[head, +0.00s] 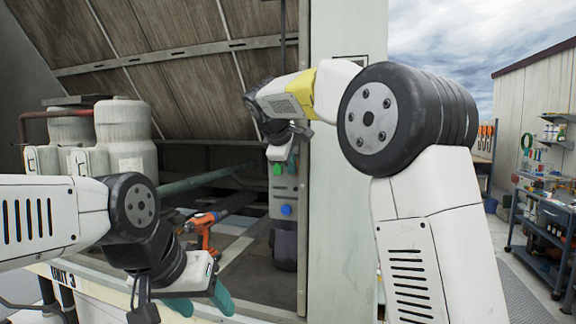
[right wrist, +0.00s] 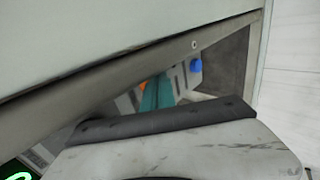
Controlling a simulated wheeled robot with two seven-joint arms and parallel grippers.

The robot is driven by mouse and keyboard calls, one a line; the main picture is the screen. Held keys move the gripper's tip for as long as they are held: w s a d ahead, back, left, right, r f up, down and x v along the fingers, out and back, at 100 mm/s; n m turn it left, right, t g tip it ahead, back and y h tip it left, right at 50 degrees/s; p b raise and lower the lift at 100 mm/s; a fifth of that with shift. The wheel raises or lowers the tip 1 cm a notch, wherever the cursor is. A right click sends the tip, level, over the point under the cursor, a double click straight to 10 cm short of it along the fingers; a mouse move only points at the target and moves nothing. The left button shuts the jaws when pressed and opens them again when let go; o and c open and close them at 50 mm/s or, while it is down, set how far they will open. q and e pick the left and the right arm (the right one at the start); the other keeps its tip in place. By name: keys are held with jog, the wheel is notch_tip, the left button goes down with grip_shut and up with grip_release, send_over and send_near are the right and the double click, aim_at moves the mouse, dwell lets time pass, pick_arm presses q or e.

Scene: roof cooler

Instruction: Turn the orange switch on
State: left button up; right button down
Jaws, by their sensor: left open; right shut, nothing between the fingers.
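A grey control box (head: 284,190) with a green button (head: 278,170) and a blue knob (head: 286,210) is mounted by the upright panel in the head view. The blue knob also shows in the right wrist view (right wrist: 196,65). My right gripper (head: 288,153) is at the top of this box; its teal fingers (right wrist: 157,92) are shut and empty. A small orange patch (right wrist: 144,88) shows right beside them; I cannot tell whether it is the orange switch or whether they touch. In the head view no orange switch shows on the box. My left gripper (head: 203,300) is open and empty, low at the left.
An orange drill (head: 202,228) stands behind my left gripper. White tanks (head: 125,140) stand at the left, and a teal pipe (head: 205,180) crosses the bay. The tall pale panel (head: 345,230) stands right of the box. A tool cart (head: 545,225) is far right.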

jog(key=shift+w, duration=0.2)
jog(key=shift+w+d+f, duration=0.1)
jog(key=shift+f, duration=0.05)
dwell(0.3)
jog(key=shift+w+d+r, duration=0.1)
jog(key=shift+r, duration=0.85)
